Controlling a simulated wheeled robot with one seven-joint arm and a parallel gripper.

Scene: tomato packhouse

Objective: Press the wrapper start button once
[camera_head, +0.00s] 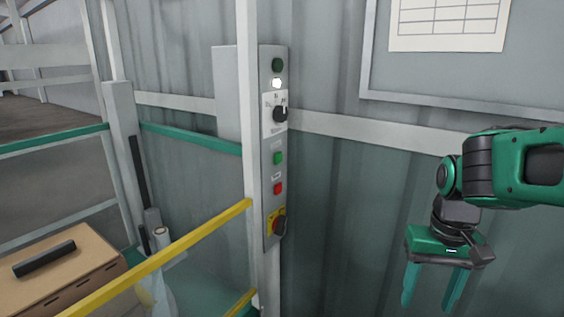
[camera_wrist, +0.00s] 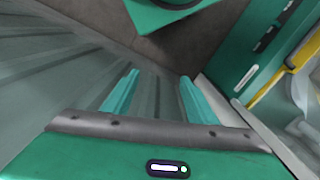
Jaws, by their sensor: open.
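A narrow grey control panel (camera_head: 267,185) is fixed to a white post in the head view. From top to bottom it carries a dark green button (camera_head: 278,65), a lit white lamp (camera_head: 277,84), a black rotary switch (camera_head: 280,114), a green button (camera_head: 279,158), a red button (camera_head: 279,188) and a red mushroom button (camera_head: 279,225) on yellow. The labels are too small to read. My gripper (camera_head: 430,290) hangs to the right of the panel, apart from it, pointing down. Its teal fingers are open and empty, as the wrist view (camera_wrist: 158,92) also shows.
A yellow rail (camera_head: 165,257) slopes across the left front of the post. A cardboard box (camera_head: 60,268) with a black bar on it stands at the lower left. A board with a paper sheet (camera_head: 448,24) hangs on the corrugated wall. The space between gripper and panel looks clear.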

